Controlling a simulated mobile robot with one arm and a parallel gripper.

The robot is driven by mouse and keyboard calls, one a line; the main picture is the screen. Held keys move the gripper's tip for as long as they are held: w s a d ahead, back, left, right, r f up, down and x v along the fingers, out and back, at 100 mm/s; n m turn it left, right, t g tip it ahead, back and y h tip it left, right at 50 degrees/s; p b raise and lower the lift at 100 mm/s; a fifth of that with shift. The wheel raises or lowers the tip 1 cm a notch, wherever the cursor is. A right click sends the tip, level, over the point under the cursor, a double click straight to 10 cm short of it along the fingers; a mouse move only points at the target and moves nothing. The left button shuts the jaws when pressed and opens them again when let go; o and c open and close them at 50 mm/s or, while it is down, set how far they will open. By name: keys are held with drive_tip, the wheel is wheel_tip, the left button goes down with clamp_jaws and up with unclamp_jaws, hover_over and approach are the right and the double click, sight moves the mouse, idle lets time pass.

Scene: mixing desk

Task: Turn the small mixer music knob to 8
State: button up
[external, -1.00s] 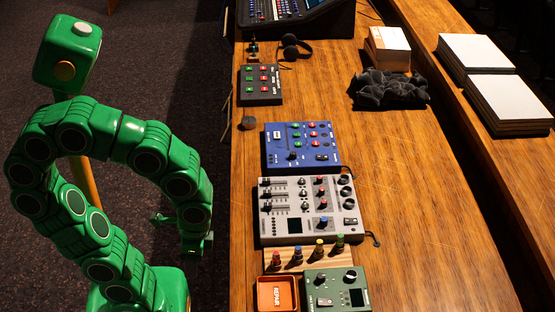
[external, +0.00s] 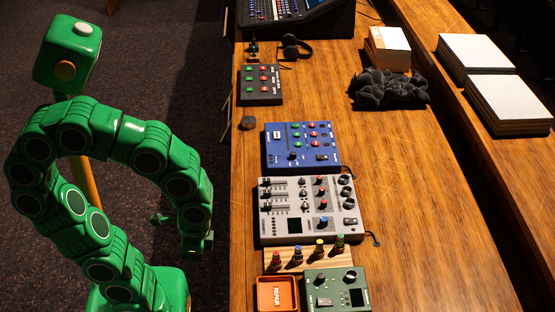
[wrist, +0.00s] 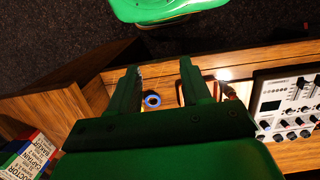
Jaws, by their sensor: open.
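The small mixer (external: 310,225) is the light grey unit lying on the desk in the external view, with sliders at left and rows of red, blue and dark knobs. Its labels are too small to read, so I cannot tell which knob is the music knob or its setting. Part of the mixer shows at the right edge of the wrist view (wrist: 278,86). My gripper (external: 182,230) hangs off the desk's left side, well apart from the mixer. In the wrist view my gripper (wrist: 160,82) is open, with nothing held between its two green fingers.
A blue device (external: 300,157) lies behind the mixer; a green box (external: 335,300), an orange tray (external: 278,280) and several coloured jacks lie in front. A blue ring (wrist: 152,100) shows beyond my fingers.

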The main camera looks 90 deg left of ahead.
drive_tip(key=w+a+r+n, duration=0.1)
drive_tip(key=w+a+n, duration=0.25)
drive_tip(key=w, duration=0.35)
drive_tip(key=w+a+n, duration=0.2)
drive_tip(key=w+n, duration=0.3)
drive_tip(key=w, duration=0.1)
drive_tip(key=n+t, duration=0.2)
drive_tip(key=n, duration=2.2)
hover_over(324, 202)
wheel_tip(324, 202, down, 13)
drive_tip(key=shift+f, duration=0.15)
drive_tip(key=shift+a+f, duration=0.1)
drive_tip(key=shift+f, duration=3.75)
clamp_jaws()
drive_tip(key=shift+m, duration=0.45)
